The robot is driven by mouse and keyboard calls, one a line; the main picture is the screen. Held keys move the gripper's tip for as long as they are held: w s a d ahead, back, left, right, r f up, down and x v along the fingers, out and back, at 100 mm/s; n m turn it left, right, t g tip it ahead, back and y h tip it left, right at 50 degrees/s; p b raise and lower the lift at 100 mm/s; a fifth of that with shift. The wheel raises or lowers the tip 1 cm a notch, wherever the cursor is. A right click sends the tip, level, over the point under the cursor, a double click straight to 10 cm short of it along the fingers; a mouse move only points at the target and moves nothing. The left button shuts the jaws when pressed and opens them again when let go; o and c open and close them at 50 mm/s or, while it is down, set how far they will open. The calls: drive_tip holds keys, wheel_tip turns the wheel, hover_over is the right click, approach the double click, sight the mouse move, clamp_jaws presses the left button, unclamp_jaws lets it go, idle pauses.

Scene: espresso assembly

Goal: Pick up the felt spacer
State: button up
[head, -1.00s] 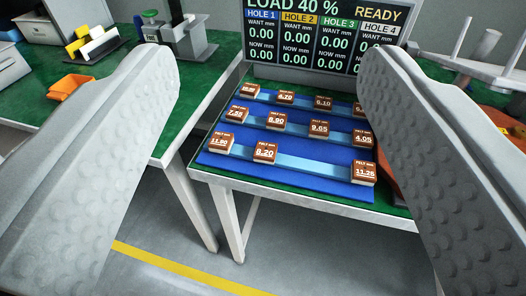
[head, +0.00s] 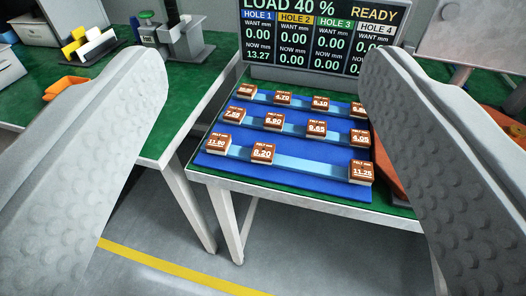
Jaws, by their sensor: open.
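Several felt spacers, small brown-topped blocks with white numbers, sit in three rows on a blue stepped rack. In the front row are spacers marked 11.80 (head: 217,143), 8.20 (head: 262,153) and 11.25 (head: 361,171), with a bare gap between the last two. The middle row includes 8.90 (head: 273,121) and 9.65 (head: 316,129). The blue rack (head: 300,182) lies on a green-topped table. My gripper (head: 263,75) is open and empty, its two grey fingers wide apart on either side of the view. The right finger partly covers the rack's right end.
A screen (head: 318,38) behind the rack reads LOAD 40 % and READY, with HOLE 1 NOW at 13.27 and the other values 0.00. A second green table (head: 160,120) stands at left with an orange tray (head: 66,88). A gap separates the tables.

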drive_tip(key=w+f+g, duration=0.3)
drive_tip(key=w+g, duration=0.3)
drive_tip(key=w, duration=0.6)
drive_tip(key=m+g, duration=0.2)
drive_tip(key=g, duration=0.9)
approach(264, 144)
drive_tip(key=f, duration=0.3)
drive_tip(key=shift+s+d, duration=0.1)
drive_tip(key=shift+s, duration=0.2)
drive_tip(key=shift+w+f, duration=0.2)
drive_tip(key=shift+f, duration=1.2)
drive_tip(key=shift+w+f, duration=0.2)
drive_tip(key=shift+f, duration=1.2)
drive_tip(key=shift+c, duration=0.2)
drive_tip(key=c, duration=1)
